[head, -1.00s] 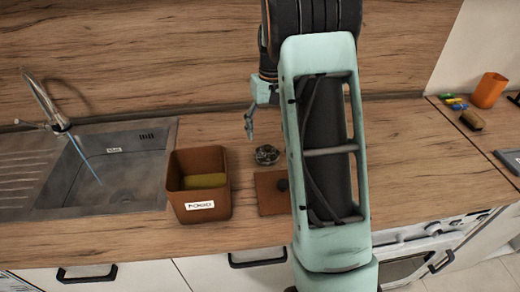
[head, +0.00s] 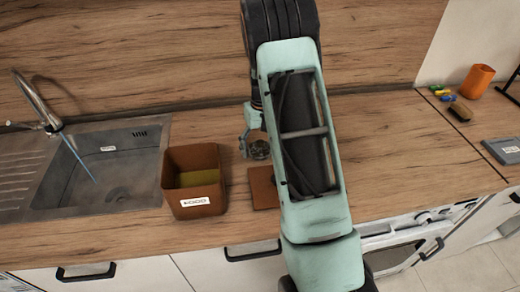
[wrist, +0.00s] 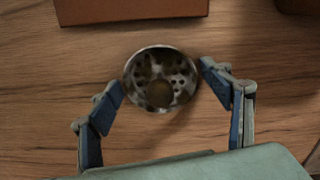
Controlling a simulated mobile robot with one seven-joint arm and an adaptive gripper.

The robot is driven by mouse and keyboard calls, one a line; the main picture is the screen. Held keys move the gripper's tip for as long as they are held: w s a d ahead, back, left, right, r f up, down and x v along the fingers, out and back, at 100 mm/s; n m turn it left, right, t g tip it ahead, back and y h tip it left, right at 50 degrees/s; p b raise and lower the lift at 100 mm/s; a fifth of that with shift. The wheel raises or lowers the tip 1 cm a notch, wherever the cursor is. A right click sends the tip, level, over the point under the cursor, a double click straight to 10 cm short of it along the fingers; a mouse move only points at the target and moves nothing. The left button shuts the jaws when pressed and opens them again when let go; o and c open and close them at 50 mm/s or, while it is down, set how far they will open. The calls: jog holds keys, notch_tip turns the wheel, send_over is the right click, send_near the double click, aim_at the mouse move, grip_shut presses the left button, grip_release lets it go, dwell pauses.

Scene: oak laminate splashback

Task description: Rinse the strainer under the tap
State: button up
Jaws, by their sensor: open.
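The strainer (head: 259,149) is a small round metal cup with holes and dark brown patches, lying on the wooden counter right of the brown bin. In the wrist view the strainer (wrist: 160,79) sits between the two blue-padded fingers of my gripper (wrist: 161,84). The fingers are open, one on each side of it, with a gap at the left; contact at the right is unclear. In the head view my gripper (head: 246,140) is beside the strainer, partly hidden by my arm. The tap (head: 38,100) runs a thin blue stream (head: 80,158) into the sink (head: 142,182).
A labelled brown bin (head: 176,196) with something olive-yellow inside stands between sink and strainer. A flat brown mat (head: 263,187) lies in front of the strainer, partly behind my arm. An orange cup (head: 477,82) and a brush (head: 460,112) are far right. The right counter is mostly clear.

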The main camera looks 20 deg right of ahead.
jog(key=c, duration=1.3)
jog(key=shift+o, duration=0.2)
jog(key=shift+r, duration=0.15)
